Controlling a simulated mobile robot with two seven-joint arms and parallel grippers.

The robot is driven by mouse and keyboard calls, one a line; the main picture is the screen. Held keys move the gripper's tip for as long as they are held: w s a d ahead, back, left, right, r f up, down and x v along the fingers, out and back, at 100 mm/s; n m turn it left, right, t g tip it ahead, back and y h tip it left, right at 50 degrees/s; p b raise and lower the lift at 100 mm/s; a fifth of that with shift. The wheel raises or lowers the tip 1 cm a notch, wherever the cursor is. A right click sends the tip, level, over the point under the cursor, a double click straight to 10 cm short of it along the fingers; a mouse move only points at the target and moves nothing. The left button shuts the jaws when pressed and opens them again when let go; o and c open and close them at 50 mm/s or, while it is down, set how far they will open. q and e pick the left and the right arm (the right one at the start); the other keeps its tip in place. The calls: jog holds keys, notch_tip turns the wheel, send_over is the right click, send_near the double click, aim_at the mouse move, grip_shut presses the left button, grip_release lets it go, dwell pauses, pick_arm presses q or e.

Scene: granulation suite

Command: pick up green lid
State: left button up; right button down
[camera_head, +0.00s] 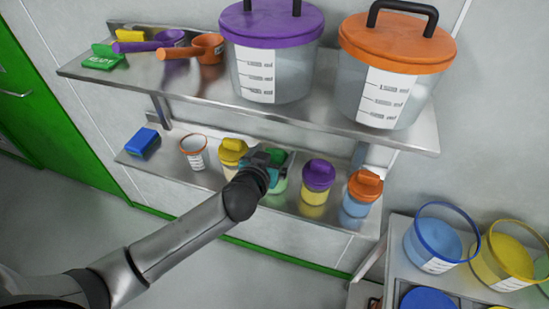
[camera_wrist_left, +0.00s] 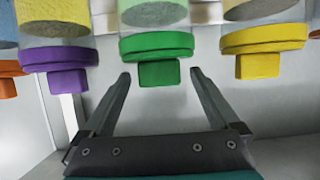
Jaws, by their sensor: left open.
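The green lid (camera_wrist_left: 157,42) sits on a jar in the lower shelf's row and appears upside down in the left wrist view, its block-shaped handle (camera_wrist_left: 160,75) towards me. My left gripper (camera_wrist_left: 160,78) is open, with one finger on each side of the handle. I see a gap on both sides, and nothing is held. In the head view my left gripper (camera_head: 264,160) is at the green-lidded jar (camera_head: 279,184) and hides most of its lid. My right gripper is in neither view.
The yellow-lidded jar (camera_head: 232,152) and purple-lidded jar (camera_head: 318,178) stand close on either side. An orange-lidded jar (camera_head: 363,190), an open cup (camera_head: 194,151) and a blue block (camera_head: 142,142) share the lower shelf. The upper shelf (camera_head: 215,90) overhangs, carrying large buckets.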

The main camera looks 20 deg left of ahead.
pick_arm(q)
jog(key=shift+w+f, duration=0.2)
jog(key=shift+w, duration=0.15)
jog(key=shift+c, duration=0.2)
jog(key=c, duration=1.4)
